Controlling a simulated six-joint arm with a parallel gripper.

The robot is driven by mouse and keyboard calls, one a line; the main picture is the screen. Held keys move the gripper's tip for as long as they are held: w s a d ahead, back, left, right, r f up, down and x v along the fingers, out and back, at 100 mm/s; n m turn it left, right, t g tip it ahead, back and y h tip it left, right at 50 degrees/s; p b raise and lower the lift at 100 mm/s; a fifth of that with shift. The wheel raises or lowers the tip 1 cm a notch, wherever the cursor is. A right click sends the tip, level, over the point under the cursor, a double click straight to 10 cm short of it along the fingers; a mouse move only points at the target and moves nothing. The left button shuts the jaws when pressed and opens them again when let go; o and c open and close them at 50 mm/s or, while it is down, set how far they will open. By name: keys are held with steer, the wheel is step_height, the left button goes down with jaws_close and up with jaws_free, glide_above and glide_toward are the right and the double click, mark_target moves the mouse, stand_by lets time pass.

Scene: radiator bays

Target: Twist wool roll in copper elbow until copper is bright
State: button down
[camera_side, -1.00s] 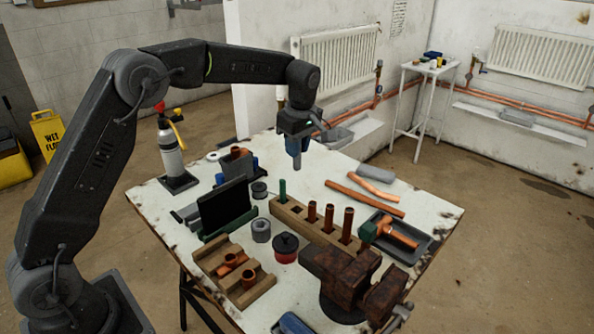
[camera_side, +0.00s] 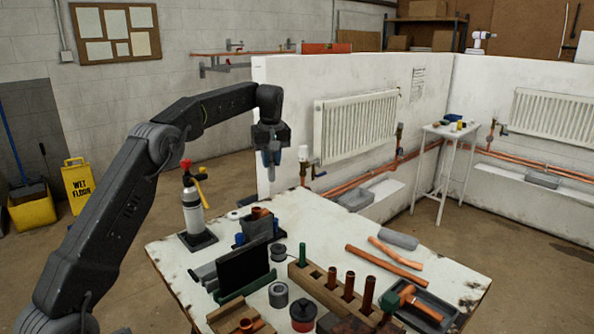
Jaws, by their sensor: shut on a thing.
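My gripper (camera_side: 270,157) is raised above the back of the workbench, pointing down. It is shut on a small blue-grey piece that hangs at its tips; it seems to be the wool roll, but it is too small to be sure. Copper fittings (camera_side: 248,326) sit in a wooden cradle (camera_side: 228,319) at the bottom edge, partly cut off. Another copper fitting (camera_side: 260,212) sits at a grey box at the back. I cannot tell which fitting is the elbow, or how bright its copper is. My gripper is apart from all of them.
A bottle (camera_side: 194,212) with a red top stands at the back left. A dark upright panel (camera_side: 244,268) stands mid-bench. A wooden rack (camera_side: 331,292) holds upright tubes. Copper pipes (camera_side: 385,264) and a grey roll (camera_side: 398,239) lie at right, near a dark tray (camera_side: 433,312).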

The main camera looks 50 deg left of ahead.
steer(key=s+a+m, duration=0.1)
steer(key=a, duration=0.5)
step_height(320, 180, down, 10)
steer(key=shift+s+a+m, duration=0.2)
steer(key=shift+a+m, duration=0.1)
stand_by(0.3)
steer(key=shift+f, duration=0.25)
steer(key=shift+f, duration=0.15)
steer(key=shift+f, duration=0.4)
steer(key=shift+f, duration=0.1)
stand_by(0.4)
